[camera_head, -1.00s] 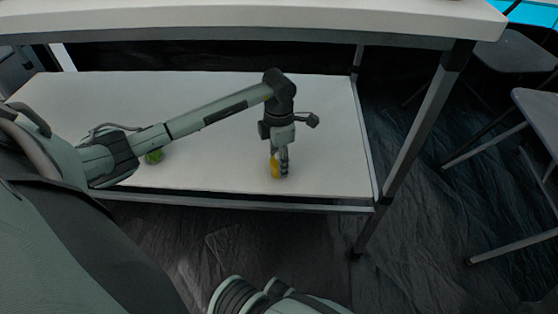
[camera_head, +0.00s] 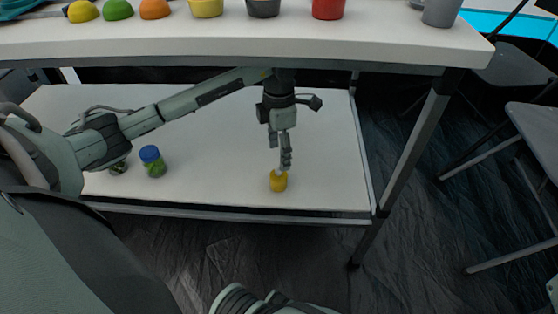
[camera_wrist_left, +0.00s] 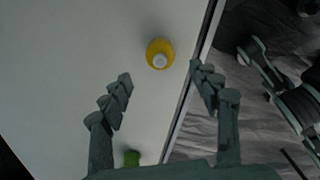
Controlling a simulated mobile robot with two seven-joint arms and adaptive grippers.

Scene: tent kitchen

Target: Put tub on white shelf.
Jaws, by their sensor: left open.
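A small yellow tub with a white top (camera_head: 278,183) stands on the white lower shelf (camera_head: 220,180), near its front edge. The tub also shows in the left wrist view (camera_wrist_left: 160,52), just beyond the fingertips. My left gripper (camera_head: 285,163) points down just above the tub. In the left wrist view its fingers (camera_wrist_left: 160,75) are spread and nothing is between them.
A blue-lidded green jar (camera_head: 152,162) and another small jar (camera_head: 118,167) stand on the shelf's left. The tabletop (camera_head: 300,45) overhangs my arm and holds several bowls and cups. A table leg (camera_head: 410,155) is on the right. The shelf's middle is clear.

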